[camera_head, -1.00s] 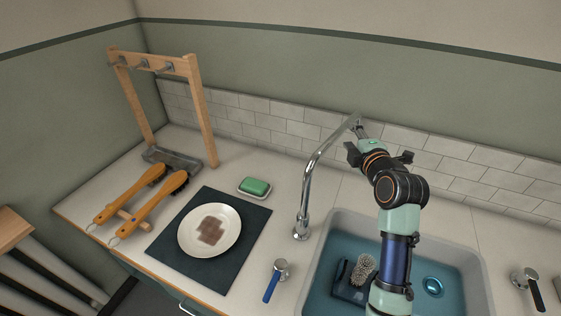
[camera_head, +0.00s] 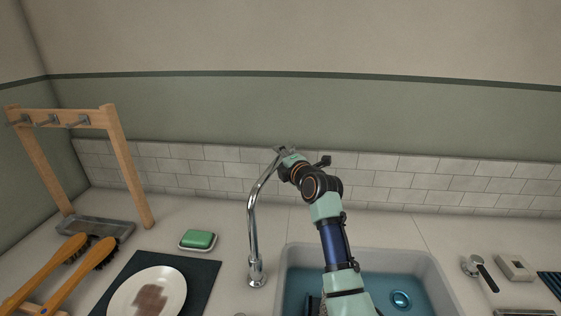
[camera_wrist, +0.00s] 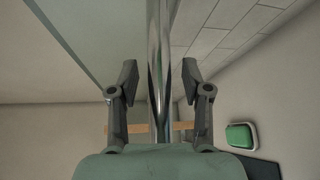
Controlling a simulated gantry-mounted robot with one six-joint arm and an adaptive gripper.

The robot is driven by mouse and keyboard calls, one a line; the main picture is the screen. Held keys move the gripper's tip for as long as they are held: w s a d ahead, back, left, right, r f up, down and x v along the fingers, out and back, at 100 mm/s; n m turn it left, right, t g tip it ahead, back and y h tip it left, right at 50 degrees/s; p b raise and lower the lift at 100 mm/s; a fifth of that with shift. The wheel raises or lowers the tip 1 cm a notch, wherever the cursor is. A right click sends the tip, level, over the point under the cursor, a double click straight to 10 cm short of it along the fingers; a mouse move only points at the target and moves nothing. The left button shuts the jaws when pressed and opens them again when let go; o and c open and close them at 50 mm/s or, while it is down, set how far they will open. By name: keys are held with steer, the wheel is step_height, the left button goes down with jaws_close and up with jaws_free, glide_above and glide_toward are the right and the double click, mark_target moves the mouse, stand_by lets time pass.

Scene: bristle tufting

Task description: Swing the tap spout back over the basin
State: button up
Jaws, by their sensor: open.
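The chrome tap (camera_head: 253,225) stands on the counter at the left side of the basin (camera_head: 370,249). Its tall spout rises, bends and slants up towards the tiled wall, with its end close to my gripper (camera_head: 284,150). The wrist view shows the shiny spout tube (camera_wrist: 158,50) running between the two spread fingers of my gripper (camera_wrist: 158,78). A gap shows on each side, so the fingers are open around the tube and not clamped on it. My arm crosses in front of the basin and hides part of it.
A green soap bar (camera_head: 198,239) sits in a dish left of the tap. A plate (camera_head: 170,280) lies on a dark mat, near wooden brushes (camera_head: 60,262) and a wooden rack (camera_head: 130,170). The tiled wall (camera_head: 400,180) stands close behind.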

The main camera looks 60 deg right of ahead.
jaws_close()
steer(key=shift+s, duration=0.1)
stand_by(0.4)
